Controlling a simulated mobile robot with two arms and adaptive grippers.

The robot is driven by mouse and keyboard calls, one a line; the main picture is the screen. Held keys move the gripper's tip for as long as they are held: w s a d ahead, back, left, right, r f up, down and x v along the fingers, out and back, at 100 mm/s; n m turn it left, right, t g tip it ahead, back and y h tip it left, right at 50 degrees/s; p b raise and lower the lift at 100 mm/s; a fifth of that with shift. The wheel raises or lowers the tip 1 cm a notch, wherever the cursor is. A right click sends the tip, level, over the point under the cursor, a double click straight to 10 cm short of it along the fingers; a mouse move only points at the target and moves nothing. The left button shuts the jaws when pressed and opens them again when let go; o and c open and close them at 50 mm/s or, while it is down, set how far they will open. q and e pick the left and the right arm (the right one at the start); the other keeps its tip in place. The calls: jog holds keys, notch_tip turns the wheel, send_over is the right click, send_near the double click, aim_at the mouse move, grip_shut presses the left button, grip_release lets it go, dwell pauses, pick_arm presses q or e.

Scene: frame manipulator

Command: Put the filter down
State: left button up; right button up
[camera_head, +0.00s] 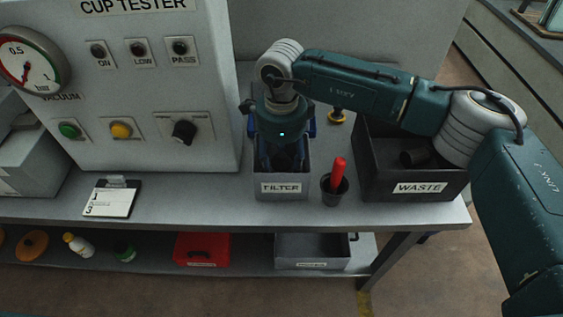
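The grey bin labelled FILTER (281,188) stands on the bench in front of the cup tester. My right gripper (284,165) points down into this bin, its fingertips below the rim. The fingers look dark against the dark inside of the bin, so I cannot tell how far apart they are. No filter can be made out; anything between the fingers or on the bin floor is hidden by the gripper and shadow. My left gripper is not in view.
A dark WASTE bin (417,188) holding a dark object stands to the right, under my forearm. A small black cup (334,192) with a red-handled item stands between the bins. The cup tester (150,80) is left. A notepad (110,200) lies on the bench.

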jog(key=shift+r, duration=0.25)
jog(key=shift+w+r, duration=0.1)
jog(key=shift+r, duration=0.15)
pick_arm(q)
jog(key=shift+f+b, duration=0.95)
pick_arm(e)
notch_tip(320, 180, up, 11)
jog(key=shift+r, duration=0.2)
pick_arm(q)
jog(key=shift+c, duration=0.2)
